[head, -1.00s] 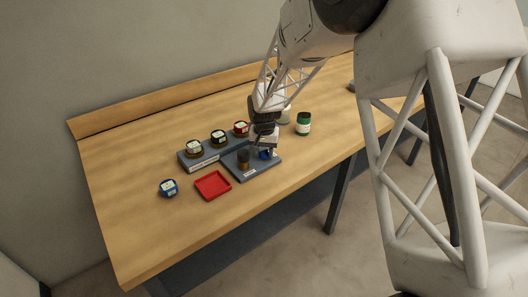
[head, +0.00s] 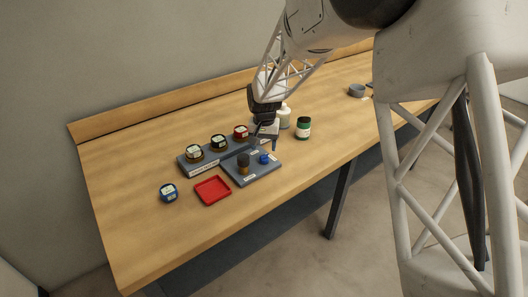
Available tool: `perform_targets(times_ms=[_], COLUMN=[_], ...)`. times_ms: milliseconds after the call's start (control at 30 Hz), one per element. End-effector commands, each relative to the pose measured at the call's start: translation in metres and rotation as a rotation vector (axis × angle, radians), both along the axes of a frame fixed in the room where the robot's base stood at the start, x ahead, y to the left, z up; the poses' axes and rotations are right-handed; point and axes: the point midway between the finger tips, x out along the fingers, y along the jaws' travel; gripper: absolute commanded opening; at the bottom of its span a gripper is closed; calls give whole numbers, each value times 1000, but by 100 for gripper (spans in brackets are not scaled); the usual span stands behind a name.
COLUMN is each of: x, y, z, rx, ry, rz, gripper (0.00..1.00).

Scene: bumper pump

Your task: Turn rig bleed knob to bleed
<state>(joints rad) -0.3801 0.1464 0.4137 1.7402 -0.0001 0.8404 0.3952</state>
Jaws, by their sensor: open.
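The rig is a blue-grey plate (head: 248,179) lying on the bench, with small pale labels on it. A blue knob (head: 264,158) stands on its right part; which way it is turned is too small to tell. A dark post with a brownish base (head: 243,162) stands on the plate's left part. My gripper (head: 267,146) is open and empty, above and just behind the blue knob, apart from it as far as I can tell. A small blue tip shows at the gripper's right side.
A grey rack (head: 197,169) behind the plate holds jars with white, dark and red lids. A green jar (head: 303,128) and white bottle (head: 284,116) stand right. The front left bench (head: 150,245) is clear.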

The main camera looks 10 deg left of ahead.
Motion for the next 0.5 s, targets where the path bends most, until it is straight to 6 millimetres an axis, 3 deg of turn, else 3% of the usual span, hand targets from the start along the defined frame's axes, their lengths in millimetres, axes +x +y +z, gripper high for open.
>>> perform_targets(times_ms=[200,500], x=[0,0], y=[0,0], z=[20,25], rx=[0,0], ry=[0,1], rz=[0,0], gripper=[61,61])
